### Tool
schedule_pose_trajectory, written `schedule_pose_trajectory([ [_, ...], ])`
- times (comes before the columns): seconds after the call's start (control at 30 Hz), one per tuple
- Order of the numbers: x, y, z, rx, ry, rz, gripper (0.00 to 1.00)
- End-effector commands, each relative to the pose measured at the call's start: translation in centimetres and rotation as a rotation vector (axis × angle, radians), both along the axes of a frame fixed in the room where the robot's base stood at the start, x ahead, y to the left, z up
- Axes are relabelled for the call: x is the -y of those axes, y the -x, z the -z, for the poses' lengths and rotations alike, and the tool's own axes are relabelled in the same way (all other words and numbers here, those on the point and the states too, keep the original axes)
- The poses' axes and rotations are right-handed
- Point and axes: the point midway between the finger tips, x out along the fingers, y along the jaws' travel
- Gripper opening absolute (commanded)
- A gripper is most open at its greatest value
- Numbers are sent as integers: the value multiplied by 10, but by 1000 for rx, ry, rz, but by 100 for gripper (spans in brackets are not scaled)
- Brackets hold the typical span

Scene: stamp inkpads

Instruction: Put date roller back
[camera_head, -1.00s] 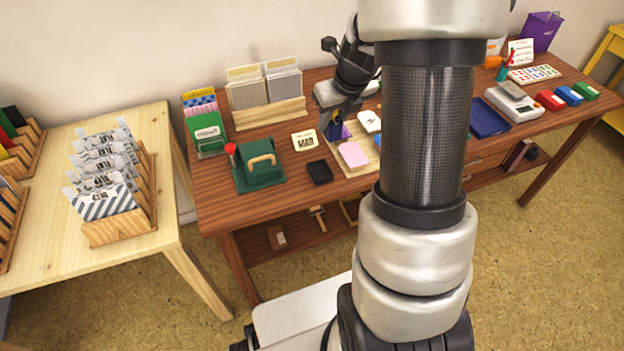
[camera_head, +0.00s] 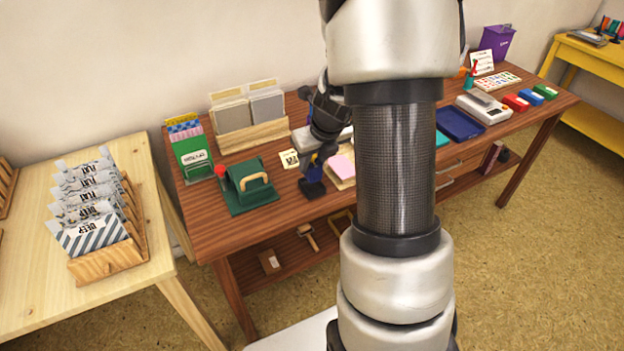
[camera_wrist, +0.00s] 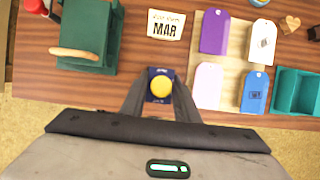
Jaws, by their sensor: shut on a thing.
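The date roller (camera_wrist: 160,86), dark blue with a round yellow top, is between the fingers of my gripper (camera_wrist: 160,92) in the wrist view. My gripper is shut on it. In the head view my gripper (camera_head: 315,168) is over the front of the brown table, right of the green press, with a dark block below it. I cannot tell there where the roller ends and the black pad below begins; the pad is mostly hidden. Whether the roller touches it is unclear. A card reading MAR (camera_wrist: 165,25) lies just behind the roller.
A green press (camera_head: 250,190) with a wooden handle stands to the left. A wooden tray (camera_wrist: 226,65) with purple, white, pink and blue pieces lies to the right, beside a teal holder (camera_wrist: 296,92). A wooden rack with grey pads (camera_head: 255,135) stands behind. The table's front edge is close.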

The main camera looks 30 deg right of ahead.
Motion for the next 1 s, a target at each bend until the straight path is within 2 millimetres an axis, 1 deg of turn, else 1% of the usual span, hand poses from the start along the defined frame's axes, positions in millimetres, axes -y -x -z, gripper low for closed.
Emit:
schedule_pose_trajectory([
  [0.07,0,-1,6,2,0,1,6],
  [0.23,1,0,32,0,-1,2,6],
  [0.3,1,0,38,1,0,2,6],
  [0.53,0,-1,37,3,1,0,6],
  [0.7,0,-1,42,2,0,0,6],
  [0.73,0,0,41,1,0,0,33],
  [0.8,0,0,41,1,0,0,45],
  [0.83,0,0,41,1,0,0,47],
  [1.0,0,0,41,1,0,0,47],
])
